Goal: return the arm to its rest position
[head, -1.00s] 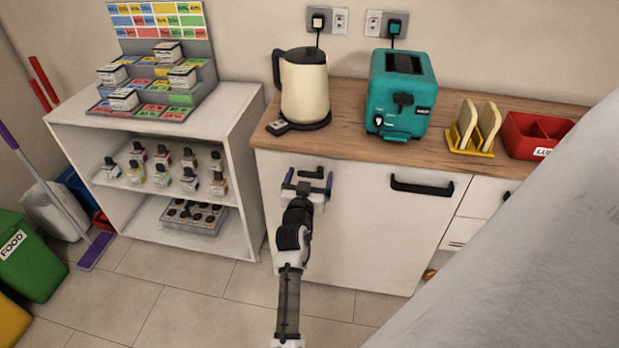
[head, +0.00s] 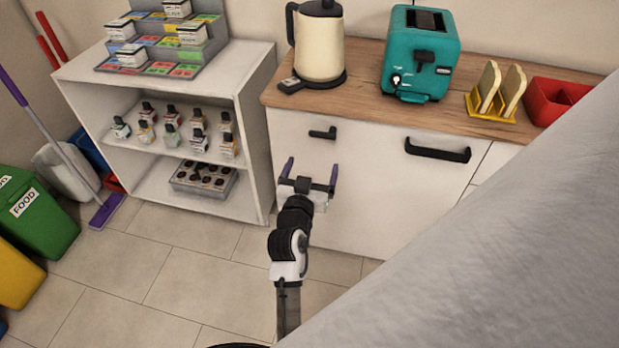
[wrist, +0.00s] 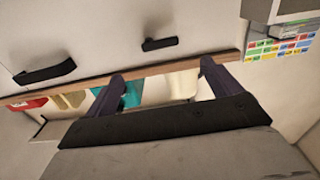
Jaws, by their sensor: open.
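My gripper (head: 309,176) is in the middle of the head view, in front of the white cabinet (head: 350,200) below the counter. Its two purple fingers are spread apart with nothing between them. In the wrist view the fingers of my gripper (wrist: 162,88) also stand wide apart and empty. My arm reaches up from the bottom of the head view. A small black handle (head: 323,133) and a wider black handle (head: 437,150) are on the cabinet front, behind and above the gripper.
The wooden counter (head: 365,85) holds a cream kettle (head: 319,45), a teal toaster (head: 420,55), a yellow toast rack (head: 490,105) and a red box (head: 550,100). A white shelf (head: 262,85) with bottles stands left. Bins and a mop are far left. Tiled floor (head: 190,280) is clear.

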